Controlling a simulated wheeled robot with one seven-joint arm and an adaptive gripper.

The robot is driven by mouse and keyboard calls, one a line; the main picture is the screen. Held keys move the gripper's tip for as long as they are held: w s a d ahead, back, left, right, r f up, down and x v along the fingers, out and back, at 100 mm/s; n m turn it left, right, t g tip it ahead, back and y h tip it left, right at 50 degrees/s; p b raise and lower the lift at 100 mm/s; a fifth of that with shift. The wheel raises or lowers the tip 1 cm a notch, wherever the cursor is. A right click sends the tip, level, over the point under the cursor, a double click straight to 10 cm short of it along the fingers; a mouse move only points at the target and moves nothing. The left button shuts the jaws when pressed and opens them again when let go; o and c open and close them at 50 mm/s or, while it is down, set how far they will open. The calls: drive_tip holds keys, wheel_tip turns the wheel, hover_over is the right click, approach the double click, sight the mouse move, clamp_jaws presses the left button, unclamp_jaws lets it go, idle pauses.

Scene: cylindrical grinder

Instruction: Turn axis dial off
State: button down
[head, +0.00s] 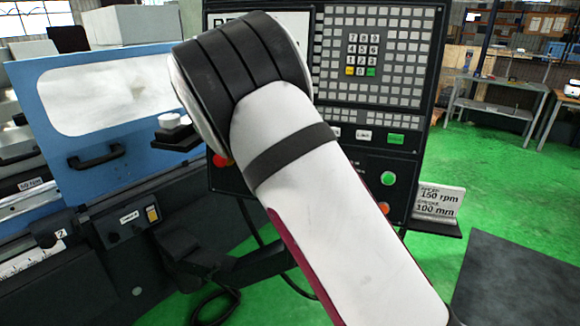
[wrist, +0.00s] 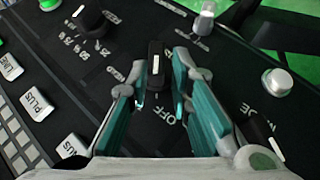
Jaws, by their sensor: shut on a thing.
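In the wrist view, the axis dial (wrist: 157,52) is a black knob with a white mark line, on the dark control panel. The word OFF is printed on the panel just below it in the picture, partly between my fingers. My gripper (wrist: 160,70) has its two teal fingers on either side of the knob and is shut on it. The white line runs nearly up and down in the picture; which printed position it points to I cannot tell. In the head view my arm covers the dial and my gripper.
The wrist view also shows another black knob (wrist: 88,16), a silver button (wrist: 277,82), and white keys such as PLUS (wrist: 37,106). In the head view the panel (head: 423,70) stands upright with keys and lit buttons.

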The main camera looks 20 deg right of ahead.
drive_tip(key=shift+s+d, duration=0.2)
drive_tip(key=shift+d, duration=0.25)
drive_tip(key=c, duration=1.6)
unclamp_jaws()
drive_tip(key=shift+a, duration=0.1)
drive_tip(key=v, duration=1.2)
drive_tip(key=shift+w+a, duration=0.1)
